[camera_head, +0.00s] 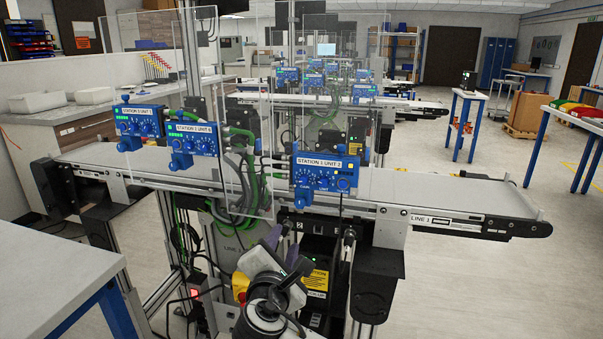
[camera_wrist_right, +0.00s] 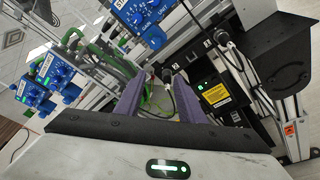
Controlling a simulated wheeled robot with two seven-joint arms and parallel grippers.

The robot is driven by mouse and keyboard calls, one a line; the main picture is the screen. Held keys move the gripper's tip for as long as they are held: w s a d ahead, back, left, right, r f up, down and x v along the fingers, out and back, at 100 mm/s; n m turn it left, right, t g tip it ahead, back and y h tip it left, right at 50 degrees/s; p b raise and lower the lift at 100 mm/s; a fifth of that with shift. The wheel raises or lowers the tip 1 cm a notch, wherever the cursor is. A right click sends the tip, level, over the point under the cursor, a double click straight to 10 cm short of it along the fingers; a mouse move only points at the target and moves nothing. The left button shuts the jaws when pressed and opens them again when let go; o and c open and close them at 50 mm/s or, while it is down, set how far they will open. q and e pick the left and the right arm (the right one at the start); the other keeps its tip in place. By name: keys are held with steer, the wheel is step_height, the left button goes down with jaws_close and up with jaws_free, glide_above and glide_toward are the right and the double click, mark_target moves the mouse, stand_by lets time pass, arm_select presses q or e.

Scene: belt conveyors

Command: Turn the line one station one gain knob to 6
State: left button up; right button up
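On the near conveyor, labelled LINE 1, a blue station 1 control unit (camera_head: 319,162) faces me, with a row of small dark-blue knobs (camera_head: 324,182) on its front. Two more blue units, a left one (camera_head: 139,110) and a middle one (camera_head: 189,128), carry similar knobs. My left gripper is not in view.
The conveyor belt (camera_head: 420,190) runs across behind the units, with clear panels (camera_head: 245,60) above it. Green and dark cables (camera_head: 240,165) hang beside the units. A black box with a yellow label (camera_head: 316,281) stands below. A table corner (camera_head: 50,265) is at left.

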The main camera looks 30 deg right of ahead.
mark_target(303, 182)
step_height(303, 182, up, 8)
steer(key=d+h, duration=0.2)
steer(key=h, duration=0.1)
steer(key=p+x, duration=0.2)
steer(key=x, duration=0.7)
steer(key=shift+w+d+f, duration=0.1)
steer(key=shift+w+d, duration=0.1)
steer(key=shift+w, duration=0.15)
steer(key=shift+w+d, duration=0.3)
steer(key=shift+c, duration=0.4)
jaws_close()
steer(key=shift+f, duration=0.1)
